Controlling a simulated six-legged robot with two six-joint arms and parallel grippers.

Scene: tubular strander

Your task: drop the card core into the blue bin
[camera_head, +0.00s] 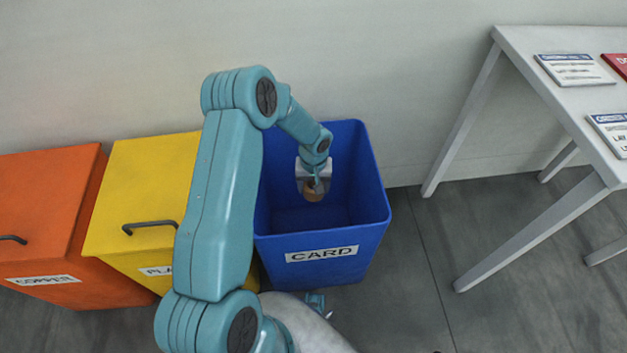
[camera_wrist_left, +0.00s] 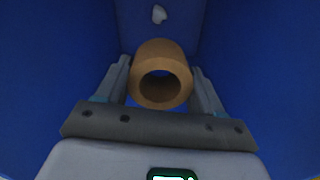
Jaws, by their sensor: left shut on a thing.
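The card core (camera_wrist_left: 160,62) is a short brown hollow tube. My left gripper (camera_head: 314,186) is shut on it, with one finger at each side in the left wrist view. In the head view the card core (camera_head: 313,194) shows small below the gripper, inside the mouth of the blue bin (camera_head: 322,245). The blue bin is open at the top and has a "CARD" label on its front. Its blue inner walls (camera_wrist_left: 255,70) surround the core in the left wrist view.
A yellow bin (camera_head: 150,195) and an orange bin (camera_head: 50,200) with handled lids stand to the left of the blue bin. A white table (camera_head: 520,60) with several sign cards stands at the right. Grey floor (camera_head: 420,300) is clear between bin and table.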

